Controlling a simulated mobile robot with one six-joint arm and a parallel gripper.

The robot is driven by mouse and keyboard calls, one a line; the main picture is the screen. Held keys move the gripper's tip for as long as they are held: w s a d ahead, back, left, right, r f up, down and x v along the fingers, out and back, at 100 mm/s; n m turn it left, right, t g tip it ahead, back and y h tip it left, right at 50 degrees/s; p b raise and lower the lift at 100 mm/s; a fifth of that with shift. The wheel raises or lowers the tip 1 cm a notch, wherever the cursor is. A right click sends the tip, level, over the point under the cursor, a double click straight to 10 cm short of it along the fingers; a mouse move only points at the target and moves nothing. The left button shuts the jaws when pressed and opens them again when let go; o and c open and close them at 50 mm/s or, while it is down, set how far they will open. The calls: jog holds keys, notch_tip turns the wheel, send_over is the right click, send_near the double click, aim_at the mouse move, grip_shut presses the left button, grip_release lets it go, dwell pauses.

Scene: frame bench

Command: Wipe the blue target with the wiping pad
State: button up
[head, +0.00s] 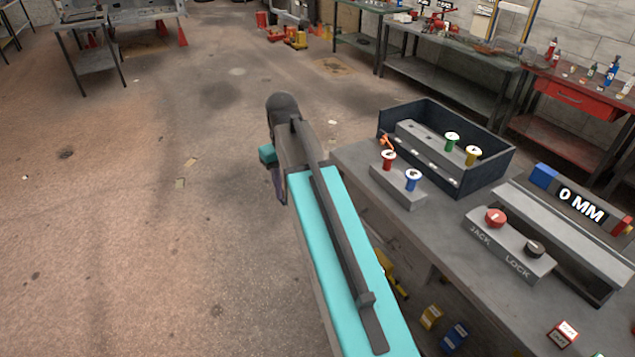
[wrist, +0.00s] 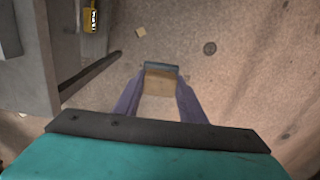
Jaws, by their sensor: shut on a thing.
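My gripper (wrist: 161,88) shows in the wrist view, with two purple fingers shut on a small tan block with a grey strip along its far edge, which looks like the wiping pad (wrist: 159,84). The pad is held over the floor, beside the bench and clear of it. In the head view my arm hides the pad and most of the gripper. No flat blue target is plain to see. Blue things in the head view are a blue-bodied peg (head: 412,182), a block on the gauge (head: 543,175) and a box below the bench edge (head: 455,335); I cannot tell which is the target.
The bench (head: 450,240) stands right of my arm. It carries a dark open tray (head: 495,188) with pegs, a JACK and LOCK control box (head: 510,245) and a gauge (head: 580,205) reading 0 MM. Open floor (head: 130,230) lies to the left.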

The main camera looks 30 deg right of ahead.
jog(key=w+a+n, duration=0.2)
jog(key=a+n, duration=0.3)
jog(key=a, duration=0.8)
jog(key=shift+w+a+f, duration=0.15)
jog(key=shift+w+f, duration=0.1)
jog(key=shift+f, duration=0.1)
jog(key=shift+s, duration=0.2)
